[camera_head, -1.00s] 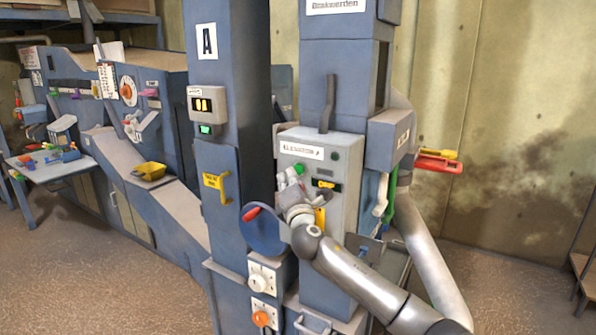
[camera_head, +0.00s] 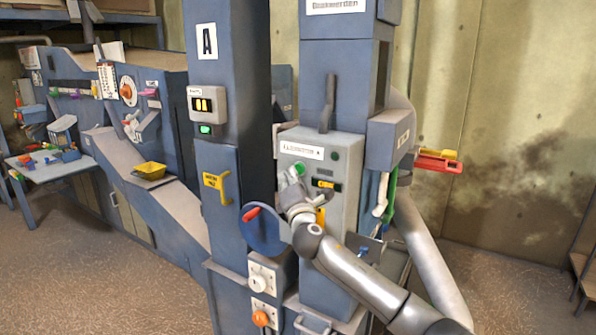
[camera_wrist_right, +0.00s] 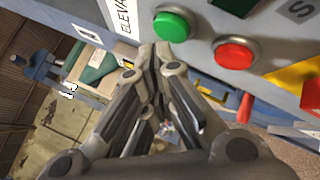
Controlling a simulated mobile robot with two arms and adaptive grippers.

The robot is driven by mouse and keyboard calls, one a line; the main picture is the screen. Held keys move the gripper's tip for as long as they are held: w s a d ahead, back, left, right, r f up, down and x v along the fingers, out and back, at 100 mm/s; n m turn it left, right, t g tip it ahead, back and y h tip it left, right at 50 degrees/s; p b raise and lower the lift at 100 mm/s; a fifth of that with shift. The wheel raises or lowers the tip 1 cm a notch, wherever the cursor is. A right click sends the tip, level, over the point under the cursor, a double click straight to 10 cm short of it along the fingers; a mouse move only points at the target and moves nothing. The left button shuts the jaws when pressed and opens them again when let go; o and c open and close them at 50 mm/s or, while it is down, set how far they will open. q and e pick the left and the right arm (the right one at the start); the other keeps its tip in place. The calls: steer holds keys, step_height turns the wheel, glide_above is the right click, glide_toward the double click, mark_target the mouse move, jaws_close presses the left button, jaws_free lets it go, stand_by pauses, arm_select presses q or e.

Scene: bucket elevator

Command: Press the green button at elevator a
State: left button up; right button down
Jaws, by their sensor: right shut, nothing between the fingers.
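The grey control box (camera_head: 346,165) of elevator A has a white label on its upper front. Its round green button (camera_wrist_right: 171,25) and a red button (camera_wrist_right: 234,53) show clearly in the right wrist view. The green button also shows small in the head view (camera_head: 299,168). My right gripper (camera_head: 292,183) is in front of the left part of the box, shut and empty. In the wrist view its closed fingertips (camera_wrist_right: 155,50) are at the lower left edge of the green button. I cannot tell whether they touch it. My left gripper is not in view.
A blue column marked A (camera_head: 208,60) stands left of the box, with a lit green indicator (camera_head: 205,129). A blue wheel with a red handle (camera_head: 252,214) is just below left of my gripper. A grey pipe (camera_head: 432,265) is at right.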

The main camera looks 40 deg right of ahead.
steer(key=shift+w+d, duration=0.25)
steer(key=shift+d, duration=0.45)
stand_by(0.7)
steer(key=shift+r, duration=0.1)
steer(key=shift+s+a, duration=0.4)
steer(key=shift+a, duration=0.4)
steer(key=a, duration=0.1)
steer(key=s+a+p, duration=0.1)
steer(key=a, duration=0.1)
steer(key=s+a, duration=0.1)
steer(key=shift+a+p, duration=0.3)
steer(key=shift+a, duration=0.05)
stand_by(0.8)
